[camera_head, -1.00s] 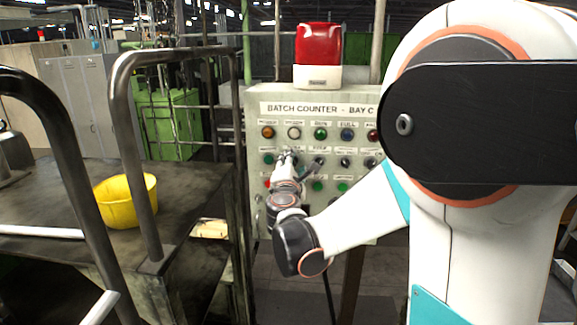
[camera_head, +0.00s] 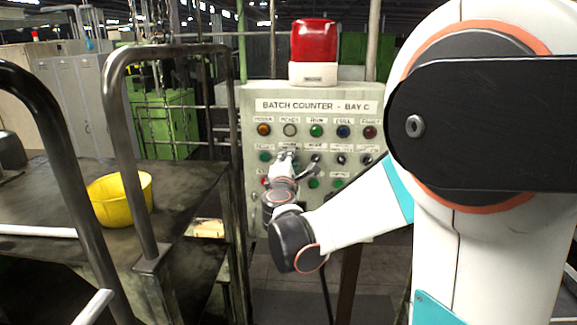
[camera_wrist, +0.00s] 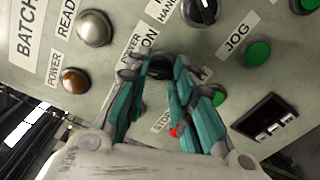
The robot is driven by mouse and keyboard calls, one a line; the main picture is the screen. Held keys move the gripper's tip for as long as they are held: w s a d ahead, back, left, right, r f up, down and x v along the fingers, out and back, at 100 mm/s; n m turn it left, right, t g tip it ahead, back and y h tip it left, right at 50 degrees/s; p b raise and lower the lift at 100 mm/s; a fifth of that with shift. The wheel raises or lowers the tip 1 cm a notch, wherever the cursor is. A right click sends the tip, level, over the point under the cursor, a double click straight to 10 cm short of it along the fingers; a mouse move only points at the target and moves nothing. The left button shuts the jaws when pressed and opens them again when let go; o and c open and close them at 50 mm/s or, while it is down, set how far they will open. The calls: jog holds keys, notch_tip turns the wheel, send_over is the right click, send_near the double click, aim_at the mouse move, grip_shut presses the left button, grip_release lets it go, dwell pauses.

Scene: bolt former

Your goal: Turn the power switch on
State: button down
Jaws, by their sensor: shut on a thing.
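The power switch (camera_wrist: 160,66) is a black rotary knob beside a label that reads POWER and ON in the wrist view. My gripper (camera_wrist: 157,80) has its teal-padded fingers on both sides of this knob and is shut on it. The fingers hide much of the knob, so I cannot tell which way it points. In the head view my gripper (camera_head: 287,160) is at the second row of the grey panel (camera_head: 250,100). The power lamp (camera_wrist: 75,80) looks dull orange-brown in the wrist view; it also shows in the head view (camera_head: 264,129).
Another black selector knob (camera_wrist: 200,10) is close to my fingers, and a green jog button (camera_wrist: 257,54) is to their right. A red beacon (camera_head: 314,42) tops the panel. A dark cart with tall handrails (camera_head: 145,160) and a yellow bucket (camera_head: 122,199) stands at left.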

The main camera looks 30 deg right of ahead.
jog(key=shift+m+b, duration=1.55)
jog(key=shift+m, duration=3.35)
jog(key=c, duration=1.4)
grip_release()
jog(key=shift+o, duration=0.2)
jog(key=shift+s+a, duration=0.1)
jog(key=v, duration=1.2)
